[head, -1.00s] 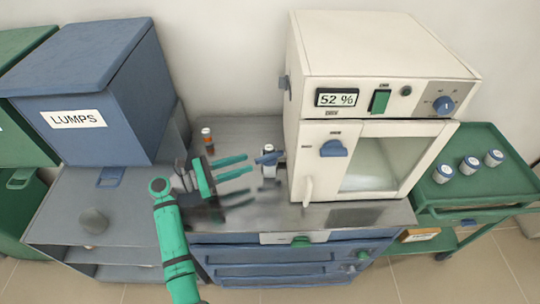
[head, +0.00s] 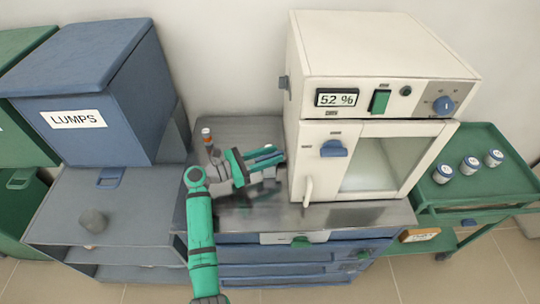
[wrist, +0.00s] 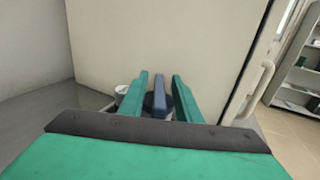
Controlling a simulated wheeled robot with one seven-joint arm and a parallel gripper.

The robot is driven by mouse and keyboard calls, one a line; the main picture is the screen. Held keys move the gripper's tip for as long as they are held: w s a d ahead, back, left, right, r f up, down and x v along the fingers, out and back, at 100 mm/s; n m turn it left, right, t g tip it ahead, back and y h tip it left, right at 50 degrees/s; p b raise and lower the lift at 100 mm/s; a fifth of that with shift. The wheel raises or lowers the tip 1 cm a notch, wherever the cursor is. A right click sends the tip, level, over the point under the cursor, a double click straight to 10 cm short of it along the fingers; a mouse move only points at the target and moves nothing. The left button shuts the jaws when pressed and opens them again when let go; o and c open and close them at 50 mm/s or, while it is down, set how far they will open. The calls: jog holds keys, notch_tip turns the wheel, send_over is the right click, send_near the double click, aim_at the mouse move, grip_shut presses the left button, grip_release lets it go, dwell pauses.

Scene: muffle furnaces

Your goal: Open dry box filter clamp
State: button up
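The dry box (head: 312,160) is a cream cabinet with a "52 %" display, standing on the steel bench top. Its filter clamp is a blue lever on the left side, and it shows in the wrist view (wrist: 160,94). In the wrist view my fingers (wrist: 160,97) are apart, one on each side of the clamp, with narrow gaps. In the head view the fingers mostly hide the clamp. A white round part (wrist: 121,90) shows behind the left finger.
A small brown bottle (head: 207,138) stands on the bench left of my gripper. The dry box door has a blue knob (head: 333,149) and a pale handle (head: 308,191). A blue "LUMPS" bin (head: 110,130) is at left. A green cart (head: 455,205) with white jars is at right.

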grip_shut()
jog(key=shift+m+g+h, duration=0.6)
jog(key=shift+m+g, duration=0.6)
jog(key=shift+g, duration=0.8)
jog(key=shift+s+f+m+g, duration=0.1)
jog(key=shift+m+g, duration=0.9)
jog(key=shift+g, duration=0.4)
grip_release()
